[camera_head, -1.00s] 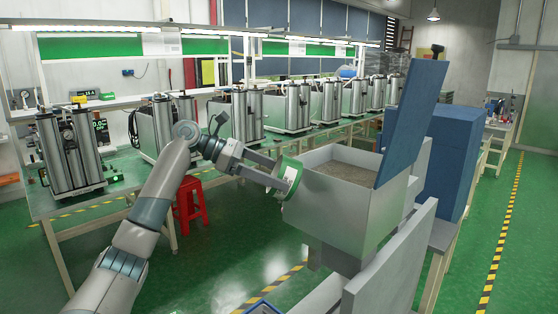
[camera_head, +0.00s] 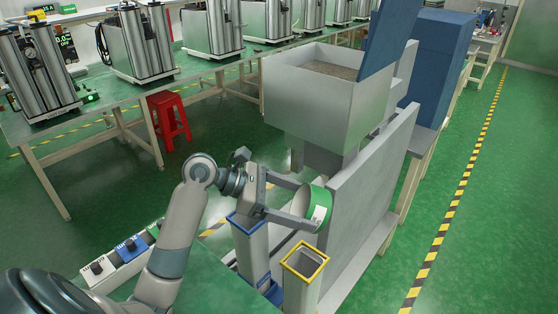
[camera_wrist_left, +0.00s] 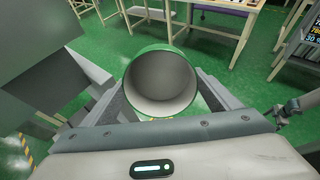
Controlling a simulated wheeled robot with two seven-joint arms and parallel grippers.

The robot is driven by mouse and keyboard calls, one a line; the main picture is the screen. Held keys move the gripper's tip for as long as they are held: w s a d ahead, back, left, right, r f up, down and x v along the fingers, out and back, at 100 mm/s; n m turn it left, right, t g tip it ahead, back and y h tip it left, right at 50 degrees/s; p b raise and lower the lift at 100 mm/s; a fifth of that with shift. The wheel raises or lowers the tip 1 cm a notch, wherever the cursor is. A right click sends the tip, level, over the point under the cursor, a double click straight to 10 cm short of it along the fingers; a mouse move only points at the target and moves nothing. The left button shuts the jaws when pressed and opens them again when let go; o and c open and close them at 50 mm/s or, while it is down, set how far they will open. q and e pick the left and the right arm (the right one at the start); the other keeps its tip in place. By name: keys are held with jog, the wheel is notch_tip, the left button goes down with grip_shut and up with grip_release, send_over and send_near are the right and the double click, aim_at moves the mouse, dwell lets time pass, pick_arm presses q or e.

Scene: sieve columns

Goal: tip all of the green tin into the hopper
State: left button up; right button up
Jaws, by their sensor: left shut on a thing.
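The green tin (camera_head: 319,207), with a white label, is held tilted by my left gripper (camera_head: 307,207), which is shut on it. In the head view they are below and in front of the hopper (camera_head: 310,96), apart from it, just above the blue-rimmed and yellow-rimmed columns. The hopper's open top shows brown grains (camera_head: 331,69). In the left wrist view the tin (camera_wrist_left: 160,82) sits between the fingers, its round mouth facing the camera; its grey inside shows no grains. My right gripper is out of view.
A yellow-rimmed column (camera_head: 305,262) and a blue-rimmed column (camera_head: 246,226) stand below the tin. A grey panel (camera_head: 370,190) is close on the right. A strip with coloured blocks (camera_head: 128,248) lies at lower left. A red stool (camera_head: 168,115) stands behind.

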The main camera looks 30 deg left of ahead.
pick_arm(q)
jog(key=s+d+f, duration=0.3)
jog(key=s+d, duration=0.1)
jog(key=d, duration=0.1)
jog(key=shift+s+d+t+b, duration=0.15)
jog(key=shift+s+t+b, duration=0.05)
jog(key=shift+t+b, duration=0.2)
